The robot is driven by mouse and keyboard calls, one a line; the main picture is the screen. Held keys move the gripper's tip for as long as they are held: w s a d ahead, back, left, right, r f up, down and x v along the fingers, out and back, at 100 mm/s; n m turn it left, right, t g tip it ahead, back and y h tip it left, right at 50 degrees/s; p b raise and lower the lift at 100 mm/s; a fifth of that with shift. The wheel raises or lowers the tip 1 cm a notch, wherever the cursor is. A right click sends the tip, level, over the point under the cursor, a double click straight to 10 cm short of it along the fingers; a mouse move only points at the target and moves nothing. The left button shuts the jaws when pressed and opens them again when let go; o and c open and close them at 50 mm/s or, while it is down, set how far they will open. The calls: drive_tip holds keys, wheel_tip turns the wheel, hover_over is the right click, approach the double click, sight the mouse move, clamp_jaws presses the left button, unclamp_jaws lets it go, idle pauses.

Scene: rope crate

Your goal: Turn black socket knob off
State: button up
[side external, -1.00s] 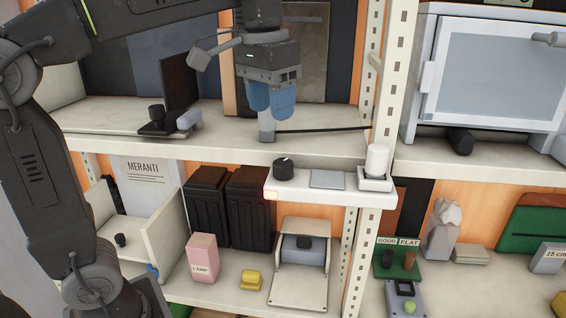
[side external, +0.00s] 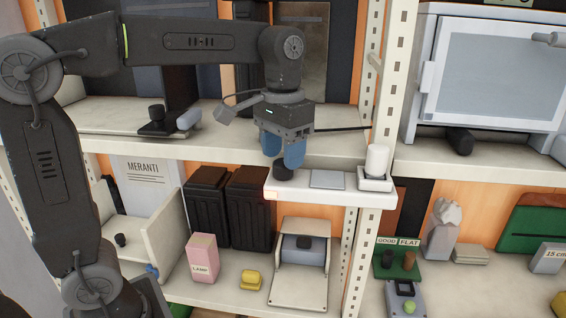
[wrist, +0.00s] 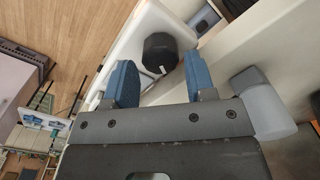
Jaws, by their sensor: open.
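The black knob (side external: 283,172) sits on the left end of a white power strip (side external: 330,190) mounted on the shelf front. In the side view its upper part is hidden by the fingertips. My gripper (side external: 284,158) points down over the knob with its blue fingers. In the wrist view the gripper (wrist: 157,78) is open, and the dark knob (wrist: 160,54) with a white mark shows between and just beyond the fingertips. I cannot tell whether either finger touches it.
A white cylinder (side external: 377,160) stands in a holder at the strip's right end, beside a flat grey plate (side external: 327,179). Black bins (side external: 207,205) stand below.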

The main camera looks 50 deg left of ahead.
drive_tip(key=shift+f, duration=1.3)
drive_tip(key=shift+c, duration=0.3)
drive_tip(key=c, duration=0.6)
